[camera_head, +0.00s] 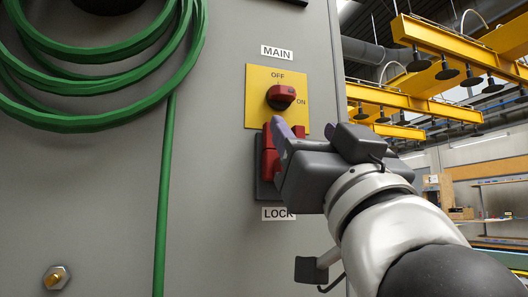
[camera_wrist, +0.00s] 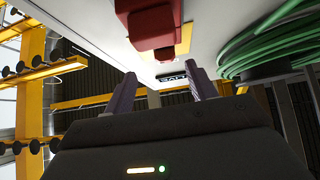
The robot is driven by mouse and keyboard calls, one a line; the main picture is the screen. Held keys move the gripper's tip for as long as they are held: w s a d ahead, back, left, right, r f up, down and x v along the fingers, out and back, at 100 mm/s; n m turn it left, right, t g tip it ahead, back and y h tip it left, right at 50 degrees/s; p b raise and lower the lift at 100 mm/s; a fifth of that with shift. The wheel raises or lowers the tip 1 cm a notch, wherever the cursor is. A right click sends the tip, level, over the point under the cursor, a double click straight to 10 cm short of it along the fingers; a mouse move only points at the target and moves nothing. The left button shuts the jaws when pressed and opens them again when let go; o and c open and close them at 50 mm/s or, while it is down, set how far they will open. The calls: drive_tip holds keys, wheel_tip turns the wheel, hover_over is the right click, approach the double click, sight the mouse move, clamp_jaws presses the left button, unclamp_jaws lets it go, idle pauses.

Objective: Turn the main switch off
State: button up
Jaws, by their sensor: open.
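The main switch is a red knob (camera_head: 281,96) on a yellow plate (camera_head: 257,85) marked OFF at the top and ON at the right. The knob looks turned sideways, towards ON. A red lock part (camera_head: 268,158) sits below it on a dark base, partly hidden by my gripper. My gripper (camera_head: 283,128) is open and empty, its purple fingertips just below the knob and in front of the lock. In the wrist view, the open fingers (camera_wrist: 160,78) stand apart, with red parts (camera_wrist: 150,24) near the panel above them; which is the knob is unclear.
The grey cabinet (camera_head: 220,200) carries MAIN and LOCK labels. A coiled green hose (camera_head: 100,50) hangs at left, with one length running down. A brass fitting (camera_head: 56,277) is at lower left. Yellow beams with suction cups (camera_head: 430,80) stand behind at right.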

sight(286, 95)
drive_tip(key=shift+y, duration=0.3)
drive_tip(key=p+x, duration=0.1)
drive_tip(key=x, duration=0.1)
drive_tip(key=p+x, duration=0.1)
drive_tip(key=x, duration=0.2)
drive_tip(key=s+r+p+x, duration=0.1)
drive_tip(key=x, duration=0.2)
drive_tip(key=shift+a, duration=0.1)
drive_tip(key=shift+n, duration=0.4)
drive_tip(key=c, duration=1)
